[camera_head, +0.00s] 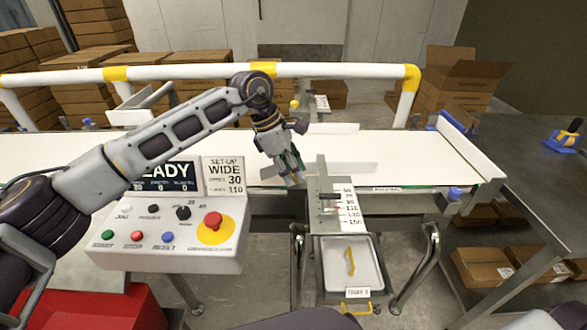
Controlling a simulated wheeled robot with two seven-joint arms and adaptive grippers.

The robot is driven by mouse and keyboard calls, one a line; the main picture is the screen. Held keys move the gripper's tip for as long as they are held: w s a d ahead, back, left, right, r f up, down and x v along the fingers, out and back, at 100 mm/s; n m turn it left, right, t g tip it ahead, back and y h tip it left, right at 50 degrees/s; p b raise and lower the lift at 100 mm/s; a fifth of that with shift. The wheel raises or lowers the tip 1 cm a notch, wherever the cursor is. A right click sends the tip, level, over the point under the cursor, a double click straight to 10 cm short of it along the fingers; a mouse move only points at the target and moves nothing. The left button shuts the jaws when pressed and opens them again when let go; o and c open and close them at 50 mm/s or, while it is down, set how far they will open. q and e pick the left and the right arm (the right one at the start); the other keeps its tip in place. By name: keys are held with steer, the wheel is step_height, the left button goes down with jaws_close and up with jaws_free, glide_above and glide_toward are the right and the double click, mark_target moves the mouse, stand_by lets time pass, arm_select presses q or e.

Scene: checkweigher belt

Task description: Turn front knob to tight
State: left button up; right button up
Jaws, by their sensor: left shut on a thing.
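My left gripper (291,168) reaches down from the left to the near edge of the white belt (225,140). The front guide rail (345,169) stands on the belt just right of the fingers. A yellow knob (294,104) shows behind the belt, by the rear scale (321,103). My right gripper is not in view.
The control box (180,262) with a red stop button (213,220) and a set-up card (223,176) reading WIDE stands below my left arm. A tray (328,282) holding a yellow item hangs under the scale. A white rail (340,71) runs behind the belt.

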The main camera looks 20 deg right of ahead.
arm_select(q)
steer(key=m, duration=0.2)
steer(key=shift+w+r+m+g+y+p, duration=0.1)
steer(key=shift+m+g+y+p, duration=0.2)
steer(key=shift+g, duration=0.1)
steer(key=m+g, duration=0.1)
steer(key=m, duration=0.2)
steer(key=shift+w+d+y+p, duration=0.1)
steer(key=shift+y+p, duration=0.3)
steer(key=shift+m+y, duration=0.3)
steer(key=shift+m, duration=0.9)
steer(key=shift+m+g+p, duration=0.3)
steer(key=shift+m+p, duration=0.05)
steer(key=shift+m, duration=0.15)
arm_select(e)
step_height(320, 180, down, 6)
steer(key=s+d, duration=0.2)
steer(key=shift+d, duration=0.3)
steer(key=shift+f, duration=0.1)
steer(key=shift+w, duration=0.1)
arm_select(q)
steer(key=o, duration=1)
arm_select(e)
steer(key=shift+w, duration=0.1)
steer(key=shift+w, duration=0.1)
